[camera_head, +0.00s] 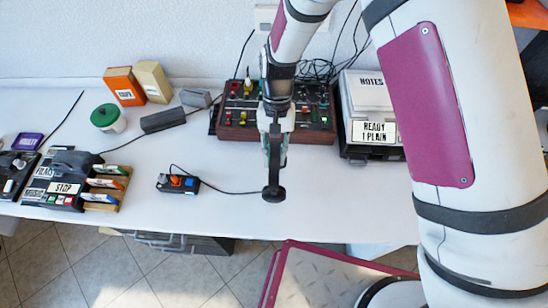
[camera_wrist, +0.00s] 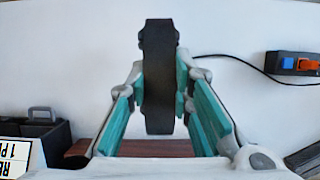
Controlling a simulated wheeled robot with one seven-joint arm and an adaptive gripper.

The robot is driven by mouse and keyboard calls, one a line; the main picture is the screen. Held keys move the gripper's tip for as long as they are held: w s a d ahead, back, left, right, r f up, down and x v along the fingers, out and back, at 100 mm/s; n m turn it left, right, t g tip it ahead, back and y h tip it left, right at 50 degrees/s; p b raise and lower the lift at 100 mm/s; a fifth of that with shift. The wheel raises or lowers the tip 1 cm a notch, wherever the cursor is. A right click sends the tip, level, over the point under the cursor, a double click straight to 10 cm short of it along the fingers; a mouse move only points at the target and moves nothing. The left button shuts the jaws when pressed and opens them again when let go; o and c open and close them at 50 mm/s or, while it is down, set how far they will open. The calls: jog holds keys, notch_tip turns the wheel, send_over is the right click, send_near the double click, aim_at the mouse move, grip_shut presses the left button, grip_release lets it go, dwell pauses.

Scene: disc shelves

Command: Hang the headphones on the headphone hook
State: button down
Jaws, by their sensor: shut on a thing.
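My gripper (camera_head: 275,148) hangs over the white table in the head view, pointing down. It is shut on the dark headphones (camera_head: 273,194), which show below the fingers as a narrow dark shape with a rounded end. In the wrist view the teal fingers of my gripper (camera_wrist: 163,88) press on both sides of the black headphones (camera_wrist: 158,50), seen edge-on. The headphones appear to be above the table near its front edge; their exact height is hard to tell. I cannot make out the headphone hook in either view.
A red-brown control panel (camera_head: 238,130) stands behind my gripper. A small switch box (camera_head: 178,184) with a cable lies left. A STOP console (camera_head: 64,188) is farther left. The front middle table is mostly clear.

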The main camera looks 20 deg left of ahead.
jog(key=shift+w+a+f, duration=0.2)
jog(key=shift+w, duration=0.1)
jog(key=shift+f+p, duration=0.45)
jog(key=shift+f, duration=1.1)
jog(key=shift+f, duration=0.2)
jog(key=c, duration=1.4)
grip_release()
jog(key=shift+c, duration=0.2)
jog(key=shift+r, duration=0.1)
